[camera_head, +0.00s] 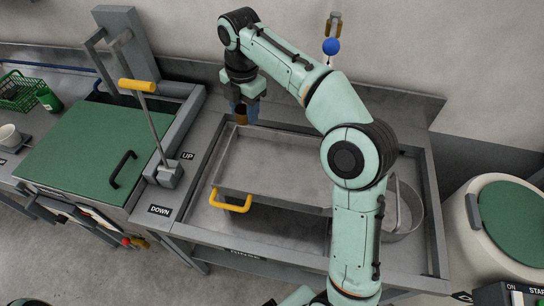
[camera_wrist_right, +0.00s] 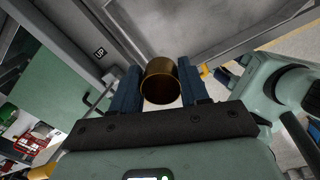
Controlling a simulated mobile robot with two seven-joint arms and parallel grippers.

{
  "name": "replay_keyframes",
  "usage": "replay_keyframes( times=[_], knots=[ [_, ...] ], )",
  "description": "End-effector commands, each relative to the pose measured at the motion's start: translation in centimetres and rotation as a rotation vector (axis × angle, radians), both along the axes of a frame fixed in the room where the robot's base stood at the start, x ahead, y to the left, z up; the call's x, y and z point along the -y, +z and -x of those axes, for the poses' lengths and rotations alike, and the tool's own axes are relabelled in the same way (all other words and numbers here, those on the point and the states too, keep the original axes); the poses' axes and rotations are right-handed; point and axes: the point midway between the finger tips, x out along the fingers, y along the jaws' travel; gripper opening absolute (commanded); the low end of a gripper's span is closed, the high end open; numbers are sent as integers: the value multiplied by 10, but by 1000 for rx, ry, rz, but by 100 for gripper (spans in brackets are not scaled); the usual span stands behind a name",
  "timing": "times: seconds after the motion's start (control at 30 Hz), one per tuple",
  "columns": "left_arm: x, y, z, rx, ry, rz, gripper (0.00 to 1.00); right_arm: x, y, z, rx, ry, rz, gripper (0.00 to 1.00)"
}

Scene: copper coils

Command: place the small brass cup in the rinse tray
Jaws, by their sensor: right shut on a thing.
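The small brass cup (camera_head: 241,118) is held between the blue fingers of my right gripper (camera_head: 243,104). In the right wrist view the cup (camera_wrist_right: 160,82) sits between both fingers of the gripper (camera_wrist_right: 160,88), with its round open mouth showing. The rinse tray (camera_head: 272,160) is a shallow grey metal tray with a yellow handle at its front left. In the head view the cup overlaps the tray's back left corner; its height above the rim is hard to tell. My right arm hides the tray's right part. My left gripper is not in view.
A green-lidded unit (camera_head: 85,150) with a yellow-tipped lever (camera_head: 150,125) stands to the left. A round metal container (camera_head: 405,210) is at the right, partly behind my arm. A white drum with a green lid (camera_head: 510,215) stands farther right. The tray's middle looks empty.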

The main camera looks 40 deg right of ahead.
Motion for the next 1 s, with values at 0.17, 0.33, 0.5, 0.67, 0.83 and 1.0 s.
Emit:
replay_keyframes(
  times=[0.17,0.33,0.5,0.67,0.83,1.0],
  knots=[
    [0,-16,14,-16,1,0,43,1,-29,3,-7,22,0,15],
    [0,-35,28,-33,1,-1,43,1,-76,3,-8,19,0,15],
    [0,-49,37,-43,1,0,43,1,-120,3,-7,18,0,15],
    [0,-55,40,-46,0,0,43,0,-147,2,-4,19,0,15],
    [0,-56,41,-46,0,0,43,1,-157,1,-1,18,0,15],
    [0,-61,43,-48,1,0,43,1,-178,2,-5,18,0,15]
  ],
)
